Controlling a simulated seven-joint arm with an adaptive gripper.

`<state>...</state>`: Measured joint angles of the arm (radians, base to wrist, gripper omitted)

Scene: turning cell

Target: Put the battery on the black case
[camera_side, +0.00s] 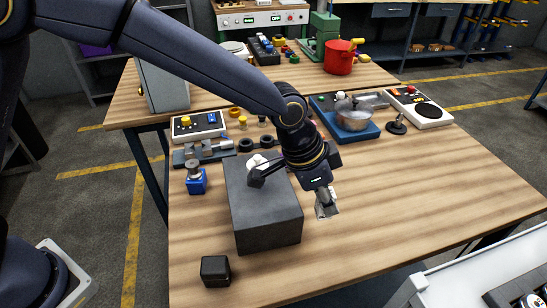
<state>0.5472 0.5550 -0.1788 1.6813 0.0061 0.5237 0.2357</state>
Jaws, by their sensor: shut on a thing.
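A small black cube (215,271) sits near the front left edge. A blue-based vise-like tool (195,180) stands left of the case. A blue tray with a metal pot (354,118) and a white device (419,106) are behind. The table's right side (430,190) is clear.

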